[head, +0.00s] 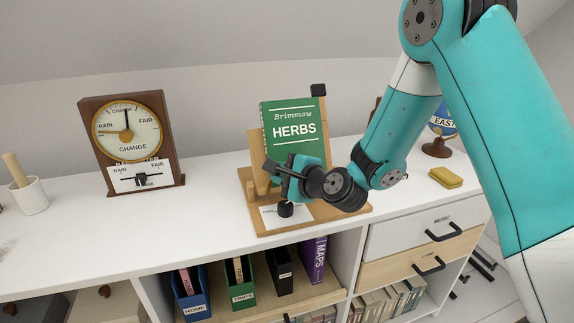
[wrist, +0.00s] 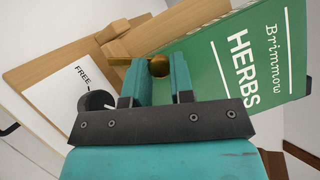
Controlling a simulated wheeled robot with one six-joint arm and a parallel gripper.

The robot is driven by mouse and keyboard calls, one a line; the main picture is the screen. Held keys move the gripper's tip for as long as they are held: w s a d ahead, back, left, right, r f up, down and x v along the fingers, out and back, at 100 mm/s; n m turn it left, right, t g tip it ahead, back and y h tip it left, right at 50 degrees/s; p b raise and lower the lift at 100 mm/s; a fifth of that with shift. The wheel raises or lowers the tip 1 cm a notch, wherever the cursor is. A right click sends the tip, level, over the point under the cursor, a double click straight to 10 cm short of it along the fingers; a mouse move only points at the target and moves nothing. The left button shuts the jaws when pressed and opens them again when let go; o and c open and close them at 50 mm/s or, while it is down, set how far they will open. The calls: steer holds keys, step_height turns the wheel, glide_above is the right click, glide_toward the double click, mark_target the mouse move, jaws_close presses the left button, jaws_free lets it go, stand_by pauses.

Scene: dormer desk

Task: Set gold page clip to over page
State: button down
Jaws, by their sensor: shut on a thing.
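The gold page clip (wrist: 158,66) shows in the wrist view as a round gold knob between my fingers, with a thin gold bar reaching left. My gripper (wrist: 160,72) is shut on it. In the head view my gripper (head: 284,178) is at the lower left front of the green HERBS book (head: 293,130) and hides the clip. The book leans upright on a wooden stand (head: 256,152); it also shows in the wrist view (wrist: 215,70), just right of and behind the fingers. I cannot tell whether the clip touches the book.
A black knob (head: 286,209) stands on a white card on the stand's base; the wrist view shows FREE on that card (wrist: 60,85). Another black knob (head: 318,90) tops the stand. A barometer (head: 130,140) stands left, a yellow sponge (head: 445,178) right.

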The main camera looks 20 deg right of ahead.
steer(key=shift+w+a+r+n+g+p, duration=0.15)
steer(key=shift+a+n+g+p, duration=0.25)
steer(key=shift+n+p, duration=0.5)
steer(key=shift+a+r+n+g+p, duration=0.15)
steer(key=shift+a+n+g+p, duration=0.25)
steer(key=shift+n+p, duration=0.45)
steer(key=shift+w+a+r+n+g+p, duration=0.15)
steer(key=shift+a+n+g+p, duration=0.25)
steer(key=shift+n+p, duration=0.45)
steer(key=shift+s+a, duration=0.1)
steer(key=c, duration=1.3)
jaws_free()
steer(key=shift+o, duration=0.2)
